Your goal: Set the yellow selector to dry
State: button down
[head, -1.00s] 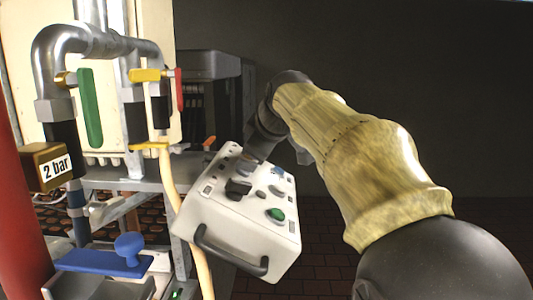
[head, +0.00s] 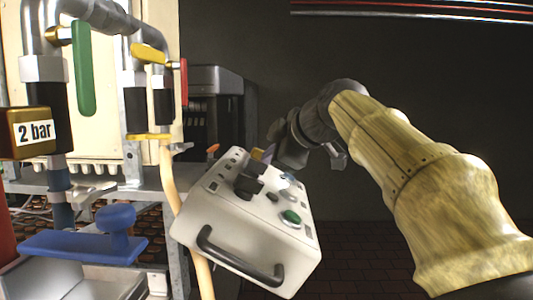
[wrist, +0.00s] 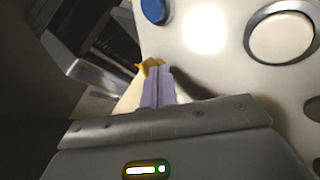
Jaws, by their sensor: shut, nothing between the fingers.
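The yellow selector (head: 257,154) is a small yellow piece at the far edge of the tilted white control box (head: 205,215), mostly hidden in the head view. The wrist view shows yellow (wrist: 150,65) right at the tips of my gripper (wrist: 158,75). The lavender fingers are together, with their tips at the yellow part. I cannot tell whether they touch it. In the head view my gripper (head: 268,156) reaches the box from its far right side. The selector's pointer position and any labels are not readable.

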jog(key=shift+w+a+r, duration=0.15)
jog(key=shift+r, duration=0.05)
jog(key=shift+a+r+p, duration=0.25)
jog(key=shift+r+p, duration=0.15)
jog(key=shift+p, duration=0.05)
jog(key=shift+r, duration=0.1)
jog(key=shift+s+a+f+b, duration=0.2)
jog(key=shift+s+f+b, duration=0.15)
jog(key=shift+b, duration=0.15)
jog(key=s, duration=0.1)
jog(key=s+d+b, duration=0.1)
jog(key=s+b, duration=0.1)
jog(key=shift+s+d+f, duration=0.15)
jog(key=shift+s+f, duration=0.2)
jog(key=shift+f, duration=0.05)
jog(key=v, duration=0.9)
jog(key=shift+d+b, duration=0.25)
jog(key=shift+b, duration=0.2)
jog(key=shift+r, duration=0.1)
